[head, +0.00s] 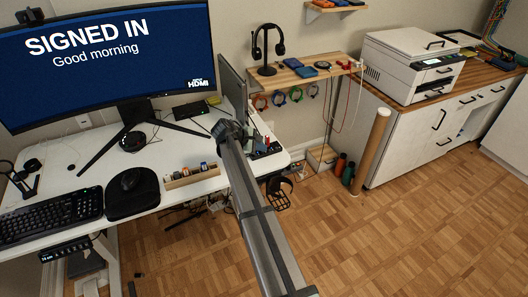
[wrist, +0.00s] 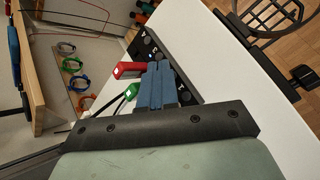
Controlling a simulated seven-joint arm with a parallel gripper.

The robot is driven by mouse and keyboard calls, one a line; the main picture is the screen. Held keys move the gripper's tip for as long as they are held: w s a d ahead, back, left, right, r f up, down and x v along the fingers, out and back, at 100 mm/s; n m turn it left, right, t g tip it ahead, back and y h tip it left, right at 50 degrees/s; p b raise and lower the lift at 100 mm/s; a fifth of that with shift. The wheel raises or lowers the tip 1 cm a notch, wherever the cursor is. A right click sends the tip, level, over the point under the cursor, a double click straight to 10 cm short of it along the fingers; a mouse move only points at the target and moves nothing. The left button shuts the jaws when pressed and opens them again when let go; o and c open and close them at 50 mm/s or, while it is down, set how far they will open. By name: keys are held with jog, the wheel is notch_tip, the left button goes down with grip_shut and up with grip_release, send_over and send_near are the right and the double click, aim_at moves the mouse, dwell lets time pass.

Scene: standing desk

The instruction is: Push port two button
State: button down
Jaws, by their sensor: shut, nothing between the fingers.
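A black switch box (wrist: 152,45) with a row of round dark buttons lies along the white desk's edge in the wrist view. In the head view the dark box (head: 266,152) sits at the desk's right end, just right of my arm. My gripper (wrist: 160,64) has blue fingers, shut together and empty. The fingertips overlap the middle of the box in the wrist view and hide some buttons. I cannot tell whether they touch it. Button labels are too small to read, so I cannot pick out port two. In the head view my gripper (head: 227,130) is mostly hidden by my arm.
A red plug (wrist: 128,69) and a green plug (wrist: 131,92) stand beside the fingers at the box. The white desk (wrist: 232,84) is bare to the right. The monitor (head: 110,62) reads "SIGNED IN". A wooden tray (head: 191,177) lies left of my arm.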

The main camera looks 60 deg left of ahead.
aim_at(261, 154)
jog(key=shift+f, duration=0.2)
jog(key=shift+r, duration=0.1)
dwell(0.4)
jog(key=shift+r, duration=0.6)
notch_tip(261, 154, up, 6)
dwell(0.7)
